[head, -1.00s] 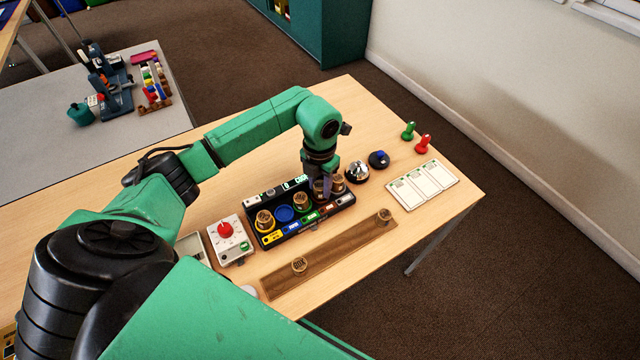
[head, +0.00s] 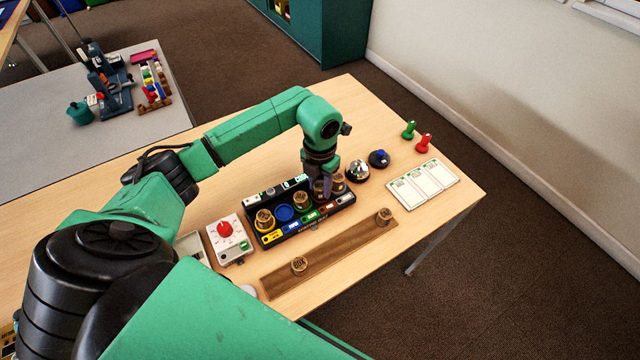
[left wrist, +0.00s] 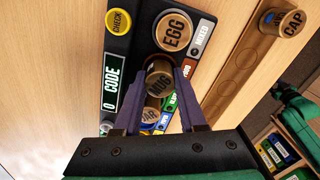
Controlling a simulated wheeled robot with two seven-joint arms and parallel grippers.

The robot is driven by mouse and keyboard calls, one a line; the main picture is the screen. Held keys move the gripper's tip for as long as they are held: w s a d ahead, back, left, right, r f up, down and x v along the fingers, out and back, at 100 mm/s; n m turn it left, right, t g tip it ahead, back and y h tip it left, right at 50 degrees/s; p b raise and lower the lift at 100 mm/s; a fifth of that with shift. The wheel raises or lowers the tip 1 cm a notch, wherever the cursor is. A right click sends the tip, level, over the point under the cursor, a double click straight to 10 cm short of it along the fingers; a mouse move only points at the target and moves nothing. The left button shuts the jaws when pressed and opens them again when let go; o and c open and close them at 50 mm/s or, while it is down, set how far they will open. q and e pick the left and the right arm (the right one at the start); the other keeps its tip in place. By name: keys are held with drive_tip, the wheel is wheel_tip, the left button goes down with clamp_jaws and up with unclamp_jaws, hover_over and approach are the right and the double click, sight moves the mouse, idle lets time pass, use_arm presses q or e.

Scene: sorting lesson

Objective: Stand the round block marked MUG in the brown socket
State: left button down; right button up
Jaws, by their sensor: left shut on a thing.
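The round MUG block (left wrist: 159,82) is between the purple fingers of my left gripper (left wrist: 157,78), which is shut on it. In the head view my left gripper (head: 321,192) points down over the right part of the black socket box (head: 343,208). The MUG block is at the fourth place, beside a label that looks reddish; the gripper partly hides it. I cannot tell whether it is fully seated. The EGG block (left wrist: 173,32) stands in the end place beside it. My right gripper is out of view.
Other round blocks (head: 264,220) stand in the box; a blue socket (head: 285,213) is empty. A brown strip (head: 335,255) in front holds a block at left and the CAP block (head: 384,215). A dial box (head: 227,240), bell (head: 357,171) and white cards (head: 423,184) stand around.

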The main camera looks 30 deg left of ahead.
use_arm(q)
drive_tip(key=shift+f, duration=0.35)
drive_tip(key=c, duration=0.8)
unclamp_jaws()
drive_tip(key=shift+o, duration=0.2)
wheel_tip(320, 180, up, 11)
drive_tip(key=p, duration=0.7)
wheel_tip(320, 180, up, 6)
drive_tip(key=p, duration=0.5)
hover_over(320, 185)
